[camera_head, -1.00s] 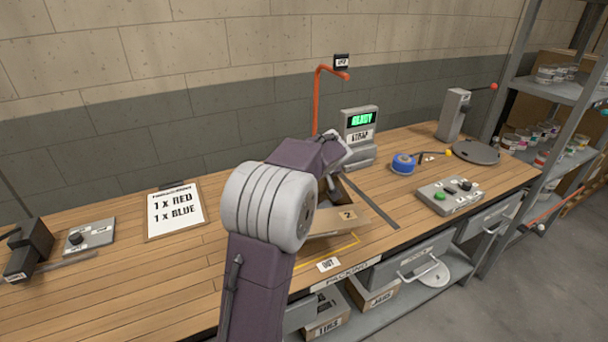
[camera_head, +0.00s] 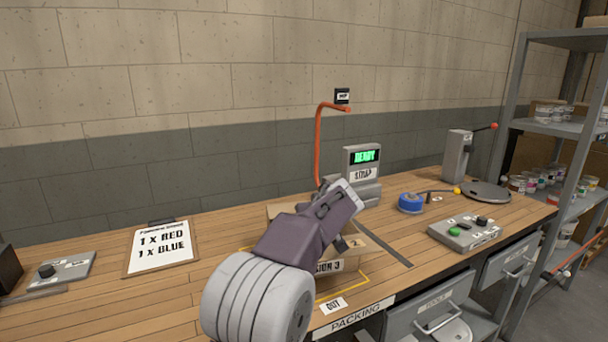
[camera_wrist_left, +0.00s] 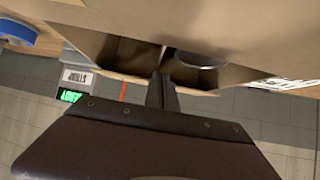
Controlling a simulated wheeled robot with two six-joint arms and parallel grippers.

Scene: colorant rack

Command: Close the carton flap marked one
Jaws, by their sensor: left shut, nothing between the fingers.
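The open cardboard carton (camera_head: 350,264) stands on the bench, largely hidden behind my left arm in the head view. Its printed front ends in "SION 3". I cannot read a flap mark "one" in either view. My left gripper (camera_head: 341,243) is at the carton's opening, its fingers partly hidden. In the wrist view the left gripper (camera_wrist_left: 163,92) is shut and empty, close to the carton (camera_wrist_left: 115,18). A round metal lid (camera_wrist_left: 202,59) shows inside. My right gripper is not seen.
A strap machine (camera_head: 362,163) with a green READY display stands behind the carton, beside an orange curved pipe (camera_head: 318,145). A blue tape roll (camera_head: 410,203) and a button panel (camera_head: 464,232) are to the right.

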